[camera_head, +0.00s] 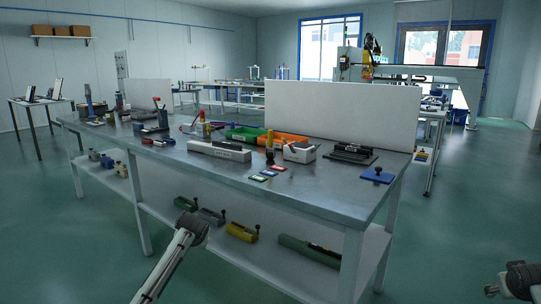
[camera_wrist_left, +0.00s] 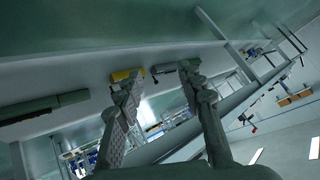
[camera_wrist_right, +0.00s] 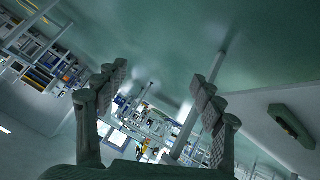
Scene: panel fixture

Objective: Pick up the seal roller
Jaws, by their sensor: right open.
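I cannot tell for sure which thing is the seal roller. A small dark upright tool (camera_head: 270,156) stands on the workbench (camera_head: 330,197), near its middle, and may be it. My left gripper (camera_wrist_left: 160,78) is open and empty in the left wrist view. In the head view its arm (camera_head: 172,262) reaches up in front of the bench, and the fingers are hard to make out. My right gripper (camera_wrist_right: 158,78) is open and empty. In the head view it shows at the lower right (camera_head: 518,282), away from the bench.
The lower shelf holds a yellow block (camera_head: 242,232) and a green one (camera_head: 309,250). The front right bench top is clear.

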